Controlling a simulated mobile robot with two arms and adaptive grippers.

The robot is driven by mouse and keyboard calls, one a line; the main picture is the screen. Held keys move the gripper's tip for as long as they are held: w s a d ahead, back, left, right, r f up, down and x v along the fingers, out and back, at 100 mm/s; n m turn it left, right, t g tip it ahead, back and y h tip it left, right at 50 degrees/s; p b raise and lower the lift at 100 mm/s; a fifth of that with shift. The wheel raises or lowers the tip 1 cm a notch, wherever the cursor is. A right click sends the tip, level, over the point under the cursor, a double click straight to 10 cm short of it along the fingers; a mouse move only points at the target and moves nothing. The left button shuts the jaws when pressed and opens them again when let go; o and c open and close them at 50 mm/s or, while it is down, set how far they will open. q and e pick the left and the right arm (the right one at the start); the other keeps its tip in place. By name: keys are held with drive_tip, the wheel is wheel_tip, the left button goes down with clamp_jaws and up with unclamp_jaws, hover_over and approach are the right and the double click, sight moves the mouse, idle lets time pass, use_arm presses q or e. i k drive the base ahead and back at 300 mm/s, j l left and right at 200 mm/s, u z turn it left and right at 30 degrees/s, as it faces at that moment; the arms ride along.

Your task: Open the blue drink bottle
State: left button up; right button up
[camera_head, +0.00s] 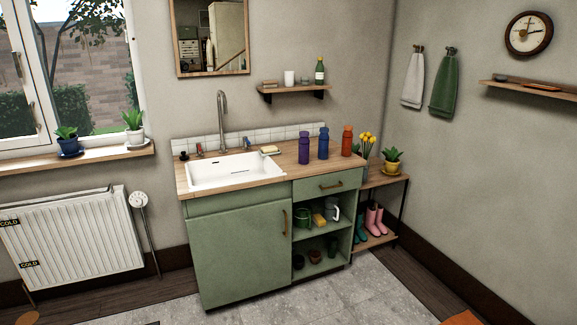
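The blue drink bottle (323,143) stands upright on the wooden counter (278,164), right of the sink. It has a cap-like top, and it looks closed at this size. A purple bottle (304,148) stands just to its left and a red-orange bottle (347,141) to its right, a little apart from it. Neither of my grippers is in view.
The white sink (235,171) with a tall tap fills the counter's left part. A radiator (72,238) is at the left and a low plant shelf (382,181) at the right. The tiled floor in front is clear.

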sight(323, 138)
drive_tip(key=i+z, duration=0.2)
drive_tip(key=i, duration=0.75)
